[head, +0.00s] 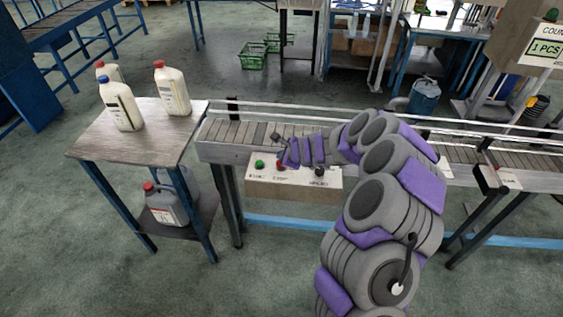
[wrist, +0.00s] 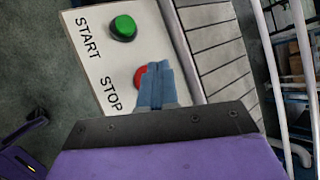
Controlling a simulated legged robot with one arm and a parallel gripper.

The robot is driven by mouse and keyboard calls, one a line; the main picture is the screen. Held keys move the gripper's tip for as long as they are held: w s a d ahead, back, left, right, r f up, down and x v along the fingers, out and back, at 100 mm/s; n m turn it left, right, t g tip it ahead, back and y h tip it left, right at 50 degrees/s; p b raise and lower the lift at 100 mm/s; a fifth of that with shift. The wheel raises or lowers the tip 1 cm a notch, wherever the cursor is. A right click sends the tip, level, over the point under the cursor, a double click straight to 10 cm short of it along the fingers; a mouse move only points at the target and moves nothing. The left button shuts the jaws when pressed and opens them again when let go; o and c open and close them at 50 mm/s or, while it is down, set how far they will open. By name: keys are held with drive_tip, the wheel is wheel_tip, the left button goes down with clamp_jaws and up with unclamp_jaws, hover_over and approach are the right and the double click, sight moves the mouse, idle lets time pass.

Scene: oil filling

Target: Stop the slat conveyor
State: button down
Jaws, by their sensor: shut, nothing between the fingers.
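The slat conveyor (head: 235,131) runs across the head view from the centre left to the right edge. A control box (head: 310,187) hangs on its near side. It bears a green button (head: 259,164), a red button (head: 281,167) and a black knob (head: 319,171). In the wrist view the green START button (wrist: 123,27) is at the top, and the red STOP button (wrist: 139,76) is partly hidden behind my fingertips. My gripper (wrist: 158,68) is shut and empty, its tips over the right part of the red button. I cannot tell whether they touch it.
A small table (head: 135,140) left of the conveyor holds white bottles with red and blue caps. A grey canister (head: 166,205) stands on its lower shelf. Green baskets (head: 253,56) and a blue drum (head: 424,97) are behind the conveyor. Floor in front is clear.

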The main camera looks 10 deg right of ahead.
drive_tip(key=shift+r+p, duration=2.4)
drive_tip(key=shift+r, duration=0.1)
